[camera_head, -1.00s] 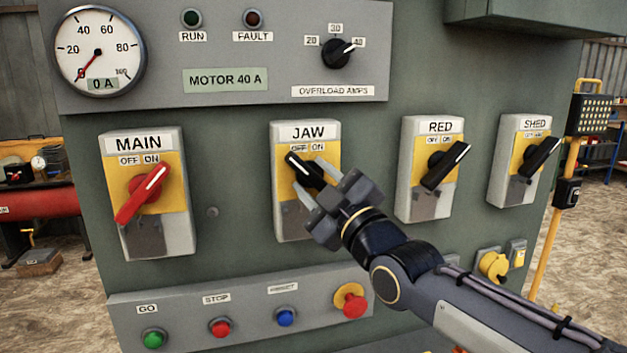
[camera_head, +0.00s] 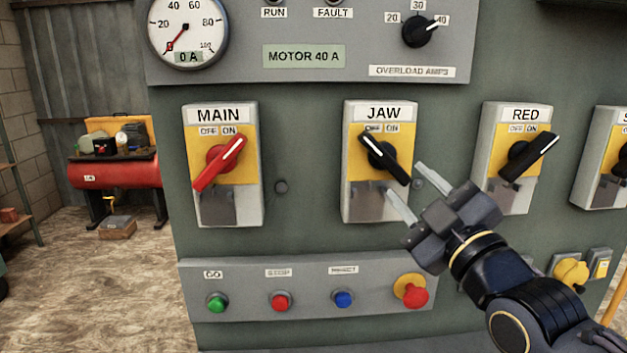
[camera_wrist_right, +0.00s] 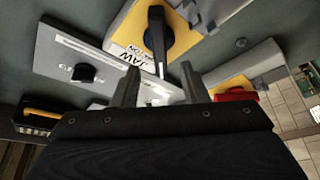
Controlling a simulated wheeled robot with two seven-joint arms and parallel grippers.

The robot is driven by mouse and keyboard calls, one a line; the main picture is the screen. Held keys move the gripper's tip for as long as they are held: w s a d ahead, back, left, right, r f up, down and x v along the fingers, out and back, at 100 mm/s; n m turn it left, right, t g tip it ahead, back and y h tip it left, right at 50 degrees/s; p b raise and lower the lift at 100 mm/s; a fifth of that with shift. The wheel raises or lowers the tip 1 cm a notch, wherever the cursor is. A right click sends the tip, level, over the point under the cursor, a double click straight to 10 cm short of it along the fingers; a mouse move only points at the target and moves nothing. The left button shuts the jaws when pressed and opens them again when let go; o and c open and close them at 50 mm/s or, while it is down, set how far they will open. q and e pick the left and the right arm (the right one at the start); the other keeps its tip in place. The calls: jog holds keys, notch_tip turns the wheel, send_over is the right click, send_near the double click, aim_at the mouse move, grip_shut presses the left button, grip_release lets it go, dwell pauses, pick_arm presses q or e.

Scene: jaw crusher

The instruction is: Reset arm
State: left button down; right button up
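My right gripper (camera_head: 408,193) is open and empty, just in front of and below right of the JAW switch (camera_head: 385,158). The black JAW handle tilts up-left, its tip toward OFF. In the right wrist view the two fingers (camera_wrist_right: 158,88) stand apart, with the JAW handle (camera_wrist_right: 156,35) beyond them and nothing held. The red MAIN handle (camera_head: 219,160) points up-right toward ON. The black RED handle (camera_head: 528,158) also points up-right toward ON. My left gripper is not in view.
Below the switches a grey strip holds a green GO button (camera_head: 216,302), a red STOP button (camera_head: 280,301), a blue button (camera_head: 343,300) and a red mushroom button (camera_head: 415,293).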

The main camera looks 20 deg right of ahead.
jog(key=s+a+f+m+g+p, duration=0.1)
jog(key=s+f+m+g+p, duration=0.2)
jog(key=f, duration=0.4)
jog(key=s+a+f+m+g+p, duration=0.1)
jog(key=s+f+m+g+p, duration=0.1)
jog(key=f+m+g+p, duration=0.35)
jog(key=s+a+f+m+g+y, duration=0.1)
jog(key=s+a+f+g, duration=0.1)
jog(key=s+f, duration=0.3)
jog(key=s+a+f+m+g+y+p, duration=0.1)
jog(key=s+a+f+m+g, duration=0.1)
jog(key=s+a+f+g, duration=0.1)
notch_tip(320, 180, down, 2)
jog(key=shift+s+f+g+y, duration=0.1)
jog(key=shift+s+g+y, duration=0.3)
jog(key=shift+s+g, duration=0.55)
jog(key=shift+a, duration=0.1)
